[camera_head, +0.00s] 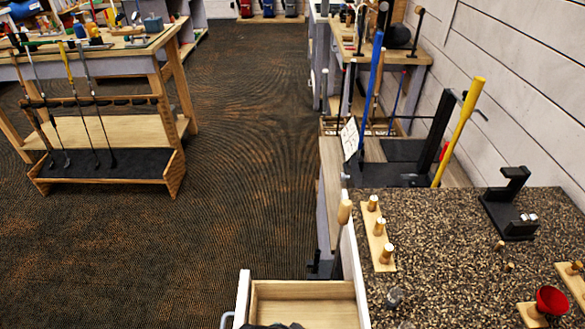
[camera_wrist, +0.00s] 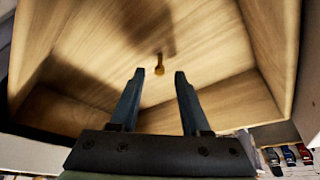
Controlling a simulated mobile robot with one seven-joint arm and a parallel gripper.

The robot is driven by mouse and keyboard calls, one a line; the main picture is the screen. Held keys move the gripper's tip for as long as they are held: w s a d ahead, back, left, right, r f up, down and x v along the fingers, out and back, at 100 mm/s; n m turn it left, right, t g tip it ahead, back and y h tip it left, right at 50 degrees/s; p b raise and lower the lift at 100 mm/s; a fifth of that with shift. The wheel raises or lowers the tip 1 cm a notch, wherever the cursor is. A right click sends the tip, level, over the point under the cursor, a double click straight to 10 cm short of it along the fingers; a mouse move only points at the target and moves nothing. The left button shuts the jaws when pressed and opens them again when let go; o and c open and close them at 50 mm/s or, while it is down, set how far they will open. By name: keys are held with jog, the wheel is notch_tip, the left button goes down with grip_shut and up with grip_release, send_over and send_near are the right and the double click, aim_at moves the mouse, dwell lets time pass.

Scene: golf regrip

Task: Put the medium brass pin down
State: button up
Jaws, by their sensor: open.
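A small brass pin (camera_wrist: 159,70) shows inside the wooden drawer in the wrist view, just beyond and between my fingertips. Its outline is too small to tell whether it stands or lies. My gripper (camera_wrist: 159,78) is open, with its two dark fingers apart and a clear gap between them and the pin. The open drawer (camera_head: 300,290) shows at the bottom of the head view, but the pin inside is not visible there. Two small brass pieces (camera_head: 500,245) (camera_head: 509,267) are on the speckled counter; I cannot tell their sizes apart.
The speckled counter (camera_head: 450,215) also holds a wooden strip with three pegs (camera_head: 379,240), a black stand (camera_head: 511,205) and a red cup (camera_head: 551,299). Drawer walls (camera_wrist: 265,50) surround my gripper. A club rack (camera_head: 110,165) stands left, with open carpet between.

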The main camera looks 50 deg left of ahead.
jog(key=v, duration=0.9)
jog(key=w+r+t+y, duration=0.3)
jog(key=w+r+t, duration=0.3)
jog(key=w+r, duration=1.1)
jog(key=w+d+r+t, duration=0.2)
jog(key=r+t, duration=0.1)
jog(key=r, duration=0.5)
jog(key=w+d+r+t, duration=0.2)
jog(key=r+t, duration=0.1)
jog(key=r, duration=0.6)
jog(key=s+d+r+t+h, duration=0.1)
jog(key=s+d+r+t, duration=0.2)
jog(key=r, duration=0.6)
jog(key=s+d+r+t+h, duration=0.1)
jog(key=s+d+r+t, duration=0.2)
jog(key=d+r, duration=0.3)
jog(key=s+d+r+m+t+h, duration=0.1)
jog(key=s+d+r+t, duration=0.2)
jog(key=r, duration=1.1)
jog(key=shift+d+r+t+p, duration=0.15)
jog(key=shift+d+t+p, duration=0.25)
jog(key=shift+d+t, duration=0.7)
